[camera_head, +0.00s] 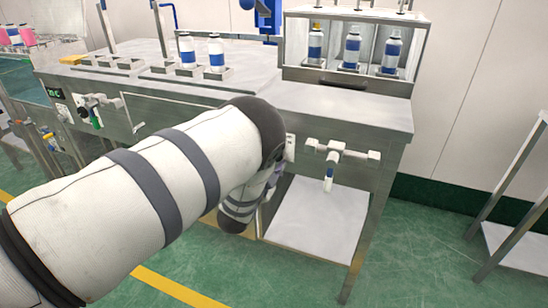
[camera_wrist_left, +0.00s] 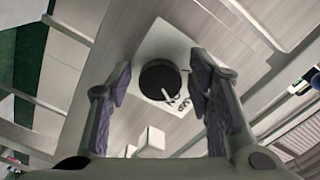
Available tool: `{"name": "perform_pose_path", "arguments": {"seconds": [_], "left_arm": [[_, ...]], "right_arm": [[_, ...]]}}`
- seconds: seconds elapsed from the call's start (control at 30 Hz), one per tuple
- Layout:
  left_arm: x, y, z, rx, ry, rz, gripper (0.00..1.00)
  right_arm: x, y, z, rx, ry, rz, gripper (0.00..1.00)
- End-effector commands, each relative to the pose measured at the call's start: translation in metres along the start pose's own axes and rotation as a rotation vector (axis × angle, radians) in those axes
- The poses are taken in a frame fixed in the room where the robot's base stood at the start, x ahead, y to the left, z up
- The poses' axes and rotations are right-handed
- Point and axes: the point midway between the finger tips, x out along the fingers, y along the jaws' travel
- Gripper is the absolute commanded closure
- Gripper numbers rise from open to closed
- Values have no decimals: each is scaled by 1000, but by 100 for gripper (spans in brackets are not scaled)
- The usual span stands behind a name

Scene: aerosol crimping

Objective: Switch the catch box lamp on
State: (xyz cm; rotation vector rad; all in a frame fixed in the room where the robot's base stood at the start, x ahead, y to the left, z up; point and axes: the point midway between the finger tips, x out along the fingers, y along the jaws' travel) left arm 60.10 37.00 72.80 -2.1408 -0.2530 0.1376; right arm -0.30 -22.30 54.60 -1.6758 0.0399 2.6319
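In the left wrist view a round black knob (camera_wrist_left: 160,79) sits on a pale square plate (camera_wrist_left: 152,45) with small markings beside it. My left gripper (camera_wrist_left: 161,66) is open, with one dark finger pad on each side of the knob in the picture. I see no clear contact. A small pale plate (camera_head: 290,147) shows on the bench front beside my arm. I cannot make out a lit lamp. My right gripper is not in view.
A steel bench (camera_head: 340,107) carries an open-fronted box (camera_head: 296,45) holding several blue-banded cans. More cans stand on the bench's left part. A white valve-like fitting (camera_head: 340,152) juts from the bench front, right of my arm. A lower shelf (camera_head: 320,218) looks clear.

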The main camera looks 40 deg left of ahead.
Motion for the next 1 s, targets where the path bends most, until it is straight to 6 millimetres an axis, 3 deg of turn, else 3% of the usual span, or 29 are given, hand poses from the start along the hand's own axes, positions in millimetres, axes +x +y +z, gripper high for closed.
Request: {"name": "perform_pose_path", "arguments": {"seconds": [0.33, 0.7, 0.83, 1.0], "left_arm": [[-8, 0, 0, -1, -2, 1, 49], [-100, 1, 0, 0, -2, 3, 49], [-116, 0, 0, -1, -1, 1, 49], [-121, 0, 0, -1, 0, -1, 49]], "right_arm": [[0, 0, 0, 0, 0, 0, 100], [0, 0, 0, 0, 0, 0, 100], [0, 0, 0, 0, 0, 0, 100], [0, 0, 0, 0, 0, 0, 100]]}}
